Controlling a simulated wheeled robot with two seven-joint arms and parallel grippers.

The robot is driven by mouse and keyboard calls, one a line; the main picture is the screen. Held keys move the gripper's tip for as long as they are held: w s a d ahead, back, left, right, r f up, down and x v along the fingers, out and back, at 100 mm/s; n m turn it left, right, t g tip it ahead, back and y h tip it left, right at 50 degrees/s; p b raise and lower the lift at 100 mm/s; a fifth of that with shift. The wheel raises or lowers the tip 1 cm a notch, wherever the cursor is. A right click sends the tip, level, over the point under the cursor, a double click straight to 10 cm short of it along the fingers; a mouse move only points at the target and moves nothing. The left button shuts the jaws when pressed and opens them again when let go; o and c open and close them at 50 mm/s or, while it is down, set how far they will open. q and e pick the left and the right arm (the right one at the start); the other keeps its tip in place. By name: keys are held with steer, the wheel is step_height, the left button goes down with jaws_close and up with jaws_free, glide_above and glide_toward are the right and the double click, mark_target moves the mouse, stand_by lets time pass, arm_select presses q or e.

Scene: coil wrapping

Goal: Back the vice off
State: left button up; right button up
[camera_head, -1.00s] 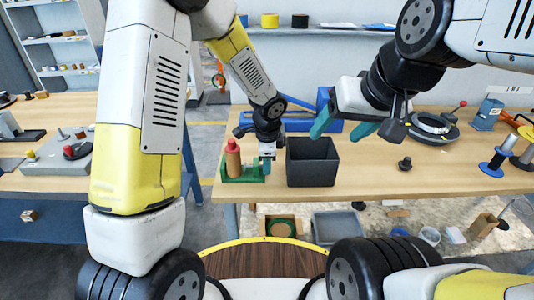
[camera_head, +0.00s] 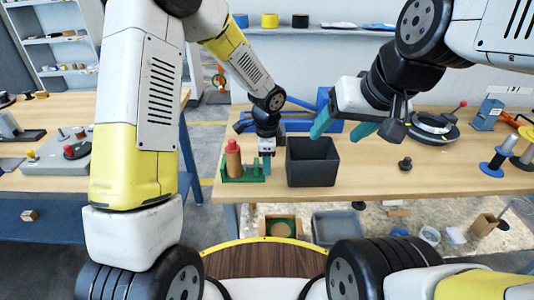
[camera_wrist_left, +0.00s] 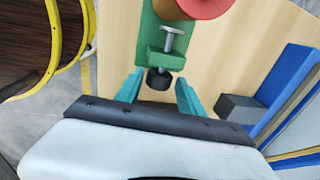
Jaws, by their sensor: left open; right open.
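The green vice (camera_head: 243,173) stands on the near left part of the wooden bench, with an orange-brown cylinder (camera_head: 233,158) with a red top upright in it. In the left wrist view the vice (camera_wrist_left: 153,33) shows a metal screw with a crossbar, ending in a black knob (camera_wrist_left: 158,80). My left gripper (camera_wrist_left: 159,90) is open, its two teal fingers on either side of the knob with gaps visible. It also shows in the head view (camera_head: 267,163) at the vice's right end. My right gripper (camera_head: 341,128) is open and empty above the bench, behind the dark bin.
A dark open bin (camera_head: 312,163) stands just right of the vice and my left gripper. A blue object (camera_head: 300,124) lies behind them. A small black knob (camera_head: 405,163) and blue-ended spool (camera_head: 496,162) stand farther right. The bench between has free room.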

arm_select(q)
steer(key=shift+w+g, duration=0.2)
steer(key=shift+g, duration=0.9)
steer(key=shift+w+f+g, duration=0.15)
steer(key=shift+w+g, duration=0.2)
steer(key=shift+g, duration=0.65)
steer(key=shift+w+g, duration=0.1)
steer(key=shift+g, duration=0.7)
steer(key=shift+d, duration=0.1)
steer(key=shift+c, duration=0.3)
